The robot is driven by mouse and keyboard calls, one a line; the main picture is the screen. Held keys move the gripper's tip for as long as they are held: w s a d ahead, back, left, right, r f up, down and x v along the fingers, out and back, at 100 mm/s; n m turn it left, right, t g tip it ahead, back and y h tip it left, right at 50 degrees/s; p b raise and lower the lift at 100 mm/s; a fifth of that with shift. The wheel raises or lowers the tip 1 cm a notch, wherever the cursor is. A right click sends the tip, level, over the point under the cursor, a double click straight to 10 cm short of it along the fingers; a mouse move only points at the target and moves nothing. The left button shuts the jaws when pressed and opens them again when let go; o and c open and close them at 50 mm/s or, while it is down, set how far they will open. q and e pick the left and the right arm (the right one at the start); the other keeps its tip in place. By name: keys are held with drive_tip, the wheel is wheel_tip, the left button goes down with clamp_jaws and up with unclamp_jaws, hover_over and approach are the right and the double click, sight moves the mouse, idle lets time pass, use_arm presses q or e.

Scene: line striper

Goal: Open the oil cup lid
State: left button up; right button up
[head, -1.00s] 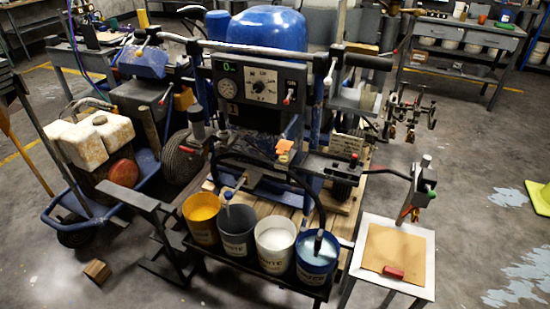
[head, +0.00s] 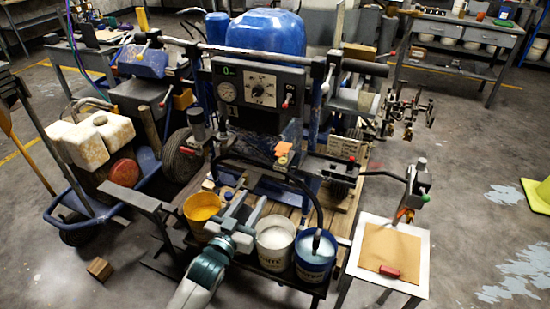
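The line striper (head: 262,98) stands in the middle of the head view, with a grey control panel and a blue tank (head: 266,30). I cannot pick out the oil cup or its lid for certain at this size. My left gripper (head: 247,206) reaches in from the bottom, above the row of buckets in front of the striper. Its fingers look spread apart with nothing between them. My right gripper is not in view.
A yellow-paint bucket (head: 201,209), a white bucket (head: 275,243) and a blue bucket (head: 314,256) stand on a low rack. A small table (head: 419,250) with a brown board is at right.

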sight(278, 156)
use_arm(q)
drive_tip(key=shift+w+d+r, duration=0.1)
drive_tip(key=shift+r, duration=0.85)
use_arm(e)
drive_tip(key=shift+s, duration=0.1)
use_arm(q)
drive_tip(key=shift+w, duration=0.1)
